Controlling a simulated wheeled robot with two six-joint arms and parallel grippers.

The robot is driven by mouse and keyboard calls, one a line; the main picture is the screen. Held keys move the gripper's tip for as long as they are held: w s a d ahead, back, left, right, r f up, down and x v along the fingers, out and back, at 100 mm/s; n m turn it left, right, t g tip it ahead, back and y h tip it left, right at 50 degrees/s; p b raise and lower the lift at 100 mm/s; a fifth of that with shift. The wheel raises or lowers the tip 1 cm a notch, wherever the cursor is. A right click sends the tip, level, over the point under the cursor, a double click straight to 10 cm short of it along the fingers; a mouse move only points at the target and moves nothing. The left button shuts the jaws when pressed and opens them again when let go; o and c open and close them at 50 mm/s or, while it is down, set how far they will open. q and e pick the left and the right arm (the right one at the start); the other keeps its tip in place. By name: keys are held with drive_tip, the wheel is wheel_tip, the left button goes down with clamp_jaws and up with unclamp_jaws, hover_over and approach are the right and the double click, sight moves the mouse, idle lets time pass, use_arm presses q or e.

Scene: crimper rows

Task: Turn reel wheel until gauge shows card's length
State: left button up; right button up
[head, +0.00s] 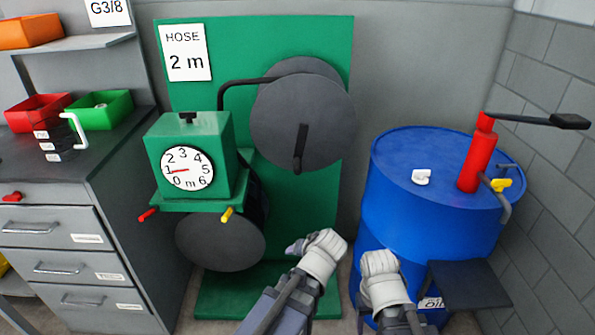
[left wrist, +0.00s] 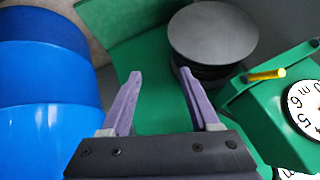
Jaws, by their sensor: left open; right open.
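The hose card (head: 186,53) on the green panel reads 2 m. The round white gauge (head: 187,168) is on a green box; its red needle points at about 1. The dark grey reel wheel (head: 285,115) stands upright at the panel's upper right, with a dark crank handle (head: 300,148) on its face. My left gripper (head: 297,247) is below the wheel and apart from it; in the left wrist view (left wrist: 157,72) its purple fingers are open and empty. My right gripper (head: 380,262) is in front of the blue drum, its fingers mostly hidden.
A second grey disc (head: 220,243) sits under the gauge box, near red and yellow knobs. The blue drum (head: 400,220) with a red pump (head: 477,160) stands at the right. A drawer cabinet (head: 110,200) with bins is at the left.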

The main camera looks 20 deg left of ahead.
sight(298, 167)
use_arm(q)
drive_tip(key=w+a+r+t+b, duration=0.1)
drive_tip(key=w+r+t, duration=0.2)
drive_tip(key=w+r, duration=0.1)
drive_tip(key=w+a+r+t+b, duration=0.1)
drive_tip(key=w+a+r+t, duration=0.1)
drive_tip(key=w+r+t, duration=0.2)
drive_tip(key=w+a+r+t+b, duration=0.1)
drive_tip(key=w+a+r+t, duration=0.1)
drive_tip(key=w+r+t, duration=0.2)
drive_tip(key=shift+w+a+r+y+b, duration=0.1)
drive_tip(key=shift+w+r+y+b, duration=0.1)
drive_tip(key=shift+w, duration=0.55)
drive_tip(key=shift+w+a+r+y+b, duration=0.1)
drive_tip(key=shift+w+b, duration=0.1)
drive_tip(key=shift+w, duration=0.55)
drive_tip(key=shift+w+d+r+t, duration=0.2)
drive_tip(key=shift+d+r+t, duration=0.05)
drive_tip(key=shift+t, duration=0.05)
drive_tip(key=shift+x, duration=3.9)
drive_tip(key=shift+d+f, duration=0.1)
drive_tip(key=shift+f, duration=0.05)
clamp_jaws()
